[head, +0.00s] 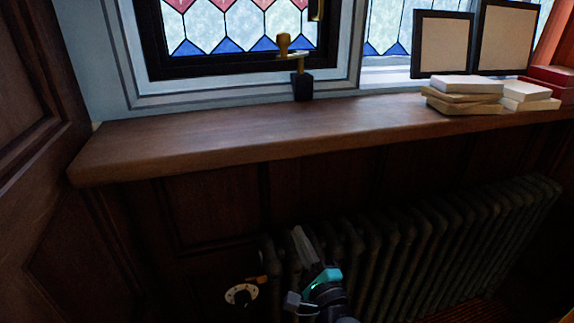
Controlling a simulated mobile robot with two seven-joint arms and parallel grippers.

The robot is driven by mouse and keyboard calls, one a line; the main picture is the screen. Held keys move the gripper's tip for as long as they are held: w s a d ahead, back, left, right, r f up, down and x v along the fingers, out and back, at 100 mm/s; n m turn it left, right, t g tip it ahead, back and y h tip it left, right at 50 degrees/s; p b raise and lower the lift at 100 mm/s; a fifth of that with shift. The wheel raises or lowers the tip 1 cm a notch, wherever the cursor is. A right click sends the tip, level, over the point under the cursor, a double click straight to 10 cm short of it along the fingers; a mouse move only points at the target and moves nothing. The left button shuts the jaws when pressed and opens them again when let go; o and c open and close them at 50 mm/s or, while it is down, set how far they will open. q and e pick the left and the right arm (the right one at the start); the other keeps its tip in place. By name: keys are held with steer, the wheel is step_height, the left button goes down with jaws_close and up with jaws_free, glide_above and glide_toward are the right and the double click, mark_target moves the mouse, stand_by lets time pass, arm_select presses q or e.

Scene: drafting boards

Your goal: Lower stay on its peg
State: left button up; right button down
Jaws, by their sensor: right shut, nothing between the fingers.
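A brass window stay (284,46) with a rounded knob stands at the bottom of the dark window frame. Its short bar reaches right to a small brass post, the peg (300,64), above a black block (302,87) on the wooden sill. The bar and peg overlap from here, so I cannot tell whether the stay is seated. My right gripper (304,242) is low in the picture, in front of the radiator and well below the sill. It is shut and empty, apart from the stay. My left gripper is not in view.
The wooden sill (230,140) juts out above the radiator (420,245). Stacked books (463,94) and two framed panels (441,44) occupy its right part. A dark wood panel (30,150) stands at left; a round dial (241,293) sits below.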

steer(key=r+m+t, duration=0.2)
steer(key=r+m, duration=0.2)
steer(key=r, duration=0.3)
steer(key=s+r+m+t, duration=0.1)
steer(key=r+m, duration=0.3)
steer(key=r, duration=0.4)
steer(key=s+r+m+t, duration=0.1)
steer(key=r+m+t, duration=0.2)
steer(key=r+m, duration=0.2)
steer(key=shift+s+a+r, duration=0.15)
steer(key=shift+a+r, duration=0.05)
steer(key=shift+r, duration=0.4)
steer(key=shift+s+a+r, duration=0.1)
steer(key=shift+a+r, duration=0.1)
steer(key=shift+r, duration=0.35)
steer(key=p+x, duration=0.2)
steer(key=x, duration=0.8)
steer(key=shift+d, duration=0.1)
steer(key=shift+w+r+p, duration=0.25)
steer(key=shift+r+p, duration=0.5)
steer(key=shift+r, duration=0.45)
steer(key=shift+r+p, duration=0.4)
steer(key=shift+r, duration=0.4)
